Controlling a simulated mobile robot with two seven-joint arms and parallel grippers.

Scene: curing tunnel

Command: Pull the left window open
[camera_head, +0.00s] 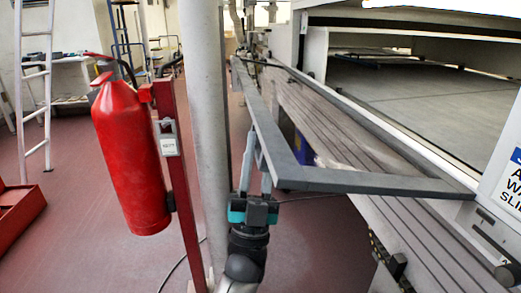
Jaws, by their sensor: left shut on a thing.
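The left window (350,182) is a dark grey frame that stands out at an angle from the opening of the machine on the right. One of its corners points toward me near the middle of the view. My left gripper (255,163) comes up from below at that corner, with one finger on the outer side of the frame. It is shut on the window's frame; the exact contact is partly hidden by the frame. My right gripper is not in view.
A red fire extinguisher (130,155) hangs on a red post (180,180), left of my left arm. A pale column (207,110) stands close behind the post. The machine's grooved ledge (340,130) runs along the right. Reddish floor is open between column and machine.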

